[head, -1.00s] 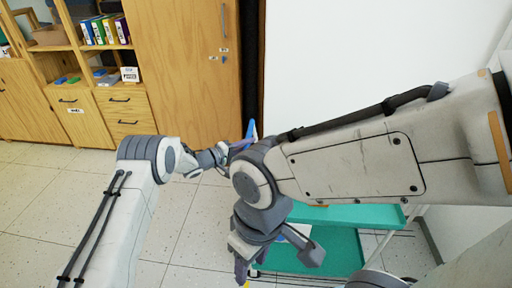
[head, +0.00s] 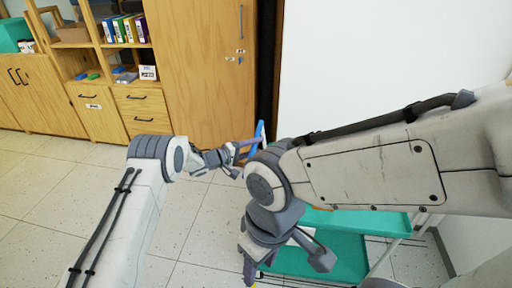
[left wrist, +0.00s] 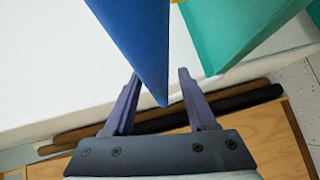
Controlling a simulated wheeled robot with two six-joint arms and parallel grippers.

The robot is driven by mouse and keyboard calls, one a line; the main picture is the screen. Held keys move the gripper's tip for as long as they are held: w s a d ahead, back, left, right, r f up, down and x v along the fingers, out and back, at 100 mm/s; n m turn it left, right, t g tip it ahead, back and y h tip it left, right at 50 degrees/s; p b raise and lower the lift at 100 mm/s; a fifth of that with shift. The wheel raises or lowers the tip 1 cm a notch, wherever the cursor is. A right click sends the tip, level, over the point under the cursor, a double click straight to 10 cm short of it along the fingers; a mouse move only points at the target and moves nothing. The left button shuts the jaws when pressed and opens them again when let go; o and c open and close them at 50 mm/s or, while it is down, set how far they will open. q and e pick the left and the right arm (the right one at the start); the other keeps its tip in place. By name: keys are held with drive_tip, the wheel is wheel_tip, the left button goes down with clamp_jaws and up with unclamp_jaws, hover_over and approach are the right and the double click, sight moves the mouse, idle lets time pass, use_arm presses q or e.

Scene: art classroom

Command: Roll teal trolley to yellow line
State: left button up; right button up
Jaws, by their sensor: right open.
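The teal trolley shows in the head view at the lower right, partly behind my right arm, with a teal lower tray (head: 338,262), a teal upper tray and pale posts. My left gripper (head: 240,153) is by an upright blue piece (head: 262,132). In the left wrist view a pointed blue piece (left wrist: 140,40) hangs between its spread fingers (left wrist: 160,85), with a clear gap on the right; a teal surface (left wrist: 235,30) is beyond. My right gripper (head: 250,266) points down, open, beside the trolley's left end. A small yellow bit at the bottom edge may be the line.
Wooden cabinets (head: 195,75) and shelves with binders stand along the back left. A white wall or panel (head: 380,60) is behind the trolley. Speckled tile floor (head: 50,185) is clear on the left.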

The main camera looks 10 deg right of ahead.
use_arm(q)
drive_tip(key=shift+a, duration=0.1)
drive_tip(key=shift+a+r, duration=0.1)
drive_tip(key=shift+a, duration=0.15)
drive_tip(key=v, duration=0.9)
drive_tip(key=shift+s+a+p, duration=0.3)
drive_tip(key=shift+a+p, duration=0.05)
drive_tip(key=shift+p, duration=0.1)
